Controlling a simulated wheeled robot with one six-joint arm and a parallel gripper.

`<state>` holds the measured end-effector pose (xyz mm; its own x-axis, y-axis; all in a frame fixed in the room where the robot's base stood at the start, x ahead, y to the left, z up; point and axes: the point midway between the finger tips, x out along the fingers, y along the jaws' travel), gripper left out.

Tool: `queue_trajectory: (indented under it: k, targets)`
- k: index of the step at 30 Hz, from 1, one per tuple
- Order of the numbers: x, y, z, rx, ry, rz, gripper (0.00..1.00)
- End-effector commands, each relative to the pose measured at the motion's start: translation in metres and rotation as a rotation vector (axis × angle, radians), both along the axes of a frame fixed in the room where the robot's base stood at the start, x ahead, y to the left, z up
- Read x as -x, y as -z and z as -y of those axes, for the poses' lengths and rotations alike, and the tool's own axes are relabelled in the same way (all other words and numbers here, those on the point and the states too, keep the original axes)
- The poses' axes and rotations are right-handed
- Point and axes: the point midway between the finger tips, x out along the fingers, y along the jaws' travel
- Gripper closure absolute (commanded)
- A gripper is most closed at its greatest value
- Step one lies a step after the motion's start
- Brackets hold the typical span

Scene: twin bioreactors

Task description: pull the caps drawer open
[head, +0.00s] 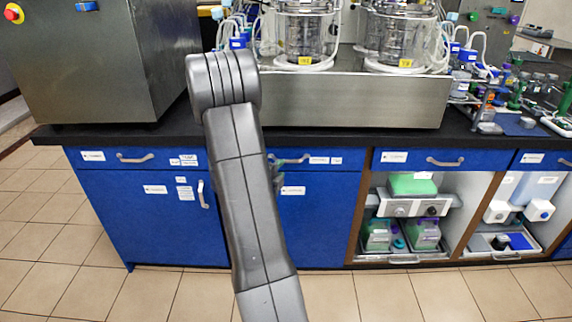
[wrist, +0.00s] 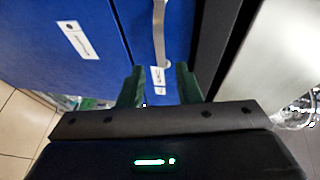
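Several blue drawer fronts run under the dark counter, and their labels are too small to read, so I cannot tell which one is the caps drawer. The drawer (head: 345,157) behind my arm is partly hidden, with its handle (head: 290,161) just showing. In the wrist view a blue drawer front (wrist: 134,25) has a metal handle (wrist: 159,35) and a small white label (wrist: 158,75). My gripper (wrist: 159,67) is open, its two dark green fingers apart near one end of that handle. In the head view the arm mostly hides my gripper (head: 277,172).
The counter edge (head: 350,136) runs above the drawers, with a steel base (head: 355,98) and glass vessels on it. Another drawer (head: 110,159) is at left, a third (head: 415,160) at right. Open shelves (head: 400,258) hold bottles. Tiled floor in front is clear.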

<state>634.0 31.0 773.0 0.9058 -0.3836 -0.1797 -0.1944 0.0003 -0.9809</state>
Motion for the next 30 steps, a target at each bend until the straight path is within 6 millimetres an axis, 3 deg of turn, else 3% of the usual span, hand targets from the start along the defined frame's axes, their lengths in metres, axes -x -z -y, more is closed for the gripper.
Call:
queue_trajectory:
  k: [3,9,21,22,26,30]
  targets:
    - [-0.022,0.005,0.01,0.001,0.003,0.0,0.69]
    - [-0.045,0.009,0.019,0.0,0.0,-0.001,0.69]
    - [-0.053,0.01,0.022,0.0,-0.001,0.0,0.69]
    - [-0.053,0.01,0.022,0.0,-0.001,-0.001,0.71]
    - [-0.053,0.01,0.022,0.0,-0.001,-0.001,0.97]
    - [-0.053,0.01,0.022,0.0,-0.001,-0.001,1.0]
